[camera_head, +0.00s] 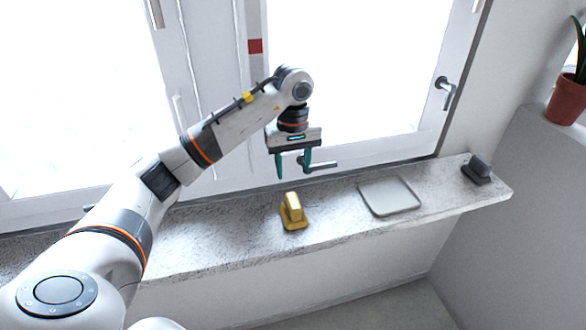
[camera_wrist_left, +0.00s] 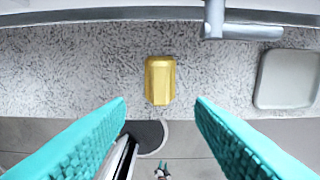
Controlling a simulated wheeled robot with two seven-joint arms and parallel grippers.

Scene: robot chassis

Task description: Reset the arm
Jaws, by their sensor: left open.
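My left gripper (camera_head: 293,163) is open and empty, with its teal fingers pointing down above the granite windowsill (camera_head: 230,240). In the left wrist view its two fingers (camera_wrist_left: 160,120) stand wide apart. A yellow block-like object (camera_head: 292,212) stands on the sill below the gripper, clear of the fingers. It also shows in the left wrist view (camera_wrist_left: 160,80), seen from above between and beyond the fingertips. My left arm reaches in from the lower left. My right gripper is in neither view.
A pale square tray (camera_head: 390,196), looking empty, lies on the sill right of the yellow object. A dark grey object (camera_head: 478,168) sits at the sill's right end. Window handles (camera_head: 445,92) project behind. A potted plant (camera_head: 567,98) stands at far right.

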